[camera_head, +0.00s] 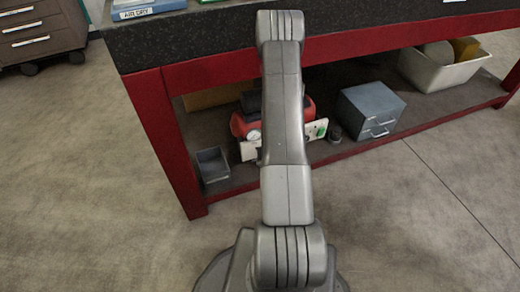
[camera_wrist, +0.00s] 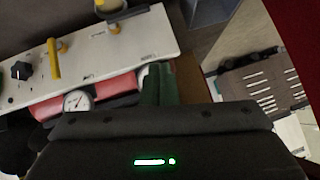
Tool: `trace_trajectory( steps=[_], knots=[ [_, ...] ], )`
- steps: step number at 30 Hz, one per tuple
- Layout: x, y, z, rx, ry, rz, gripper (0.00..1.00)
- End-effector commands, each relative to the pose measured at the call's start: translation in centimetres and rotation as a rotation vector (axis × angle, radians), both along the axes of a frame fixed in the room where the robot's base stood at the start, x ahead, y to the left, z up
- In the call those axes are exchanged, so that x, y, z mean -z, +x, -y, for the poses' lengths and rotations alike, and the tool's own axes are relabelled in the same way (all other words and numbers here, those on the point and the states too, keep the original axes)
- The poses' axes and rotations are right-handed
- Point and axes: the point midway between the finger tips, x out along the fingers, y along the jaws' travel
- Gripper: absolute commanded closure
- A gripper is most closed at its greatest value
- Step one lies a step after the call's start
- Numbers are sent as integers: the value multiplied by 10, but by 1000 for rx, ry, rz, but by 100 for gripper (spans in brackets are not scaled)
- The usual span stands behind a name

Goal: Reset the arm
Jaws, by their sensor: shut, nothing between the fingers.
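My grey arm (camera_head: 283,120) stands upright in the middle of the head view and reaches up in front of the red-framed workbench (camera_head: 160,140). Its far end covers part of the bench's front edge, and my gripper is hidden there. In the wrist view, my gripper (camera_wrist: 158,70) shows as dark green fingers above a dark housing with a green light. The fingers are shut and empty. Behind them is a white panel (camera_wrist: 110,50) with a black knob, yellow handles and a round gauge (camera_wrist: 77,102).
On the lower shelf are a red machine with a gauge (camera_head: 240,124), a grey metal box (camera_head: 370,108), a small grey bin (camera_head: 212,165) and a white tub (camera_head: 440,75). A drawer cabinet (camera_head: 38,38) stands at upper left. The floor in front is clear.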

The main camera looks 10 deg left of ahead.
Motion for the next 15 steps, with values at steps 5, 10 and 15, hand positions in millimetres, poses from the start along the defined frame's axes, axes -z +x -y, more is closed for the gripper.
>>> trace_trajectory(
  steps=[5, 10, 15],
  knots=[
    [-8, -6, 4, 0, 1, 1, 100],
    [-8, -7, 4, -1, 1, 0, 100],
    [-7, -6, 4, 0, 0, 0, 100]
  ],
)
